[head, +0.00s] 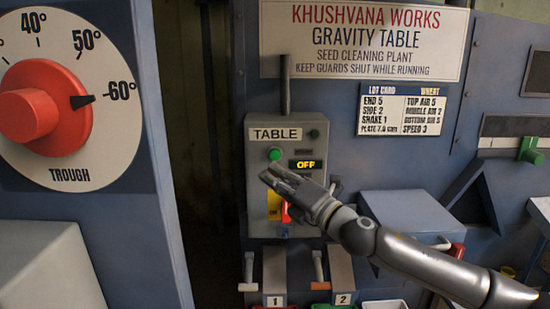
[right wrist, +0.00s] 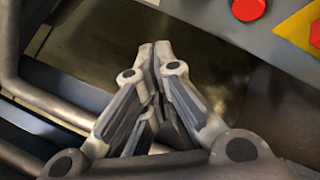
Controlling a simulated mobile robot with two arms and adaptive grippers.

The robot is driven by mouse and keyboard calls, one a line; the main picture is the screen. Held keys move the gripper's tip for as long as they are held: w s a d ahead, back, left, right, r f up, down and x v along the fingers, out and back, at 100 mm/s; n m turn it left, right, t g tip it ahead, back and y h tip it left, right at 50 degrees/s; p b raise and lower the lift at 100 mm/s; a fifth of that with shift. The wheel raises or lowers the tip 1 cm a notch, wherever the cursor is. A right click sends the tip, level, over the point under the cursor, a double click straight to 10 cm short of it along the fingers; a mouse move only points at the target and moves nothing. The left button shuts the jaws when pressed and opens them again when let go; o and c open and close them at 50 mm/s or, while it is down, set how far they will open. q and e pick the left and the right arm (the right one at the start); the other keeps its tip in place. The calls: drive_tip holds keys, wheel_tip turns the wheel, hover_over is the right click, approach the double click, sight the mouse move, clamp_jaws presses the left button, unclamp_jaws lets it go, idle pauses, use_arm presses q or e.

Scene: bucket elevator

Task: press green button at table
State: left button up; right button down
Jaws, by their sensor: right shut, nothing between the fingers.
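The green button (head: 275,154) is on the grey control box labelled TABLE (head: 257,215), left of a display (head: 306,165) reading OFF. My right gripper (head: 268,175) reaches in from the lower right, its fingers shut and empty. In the head view its tips appear just below the green button; I cannot tell if they touch the box. In the right wrist view the shut fingers (right wrist: 160,48) point up, with a red button (right wrist: 248,8) and a yellow plate (right wrist: 305,25) at the upper right. The green button does not show there. My left gripper is out of view.
A red rotary switch (head: 286,212) on a yellow plate sits below my right gripper. A large TROUGH dial (head: 62,95) is at the left. Two numbered chutes (head: 274,270) are below the box. A blue-grey box (head: 408,215) stands right of the panel, behind my arm.

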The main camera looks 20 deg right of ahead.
sight(275, 155)
drive_tip(key=shift+w+d, duration=0.25)
drive_tip(key=shift+w, duration=0.7)
drive_tip(key=shift+w+d, duration=0.25)
drive_tip(key=shift+w, duration=0.7)
drive_tip(key=shift+w+d, duration=0.25)
drive_tip(key=shift+w, duration=0.7)
drive_tip(key=shift+w+d, duration=0.1)
drive_tip(key=shift+w, duration=0.05)
drive_tip(key=shift+w, duration=0.25)
drive_tip(key=shift+w+d, duration=0.2)
drive_tip(key=shift+w, duration=0.3)
drive_tip(key=shift+s, duration=0.15)
drive_tip(key=shift+s+a, duration=0.2)
drive_tip(key=shift+s, duration=0.55)
drive_tip(key=shift+s+a+f, duration=0.1)
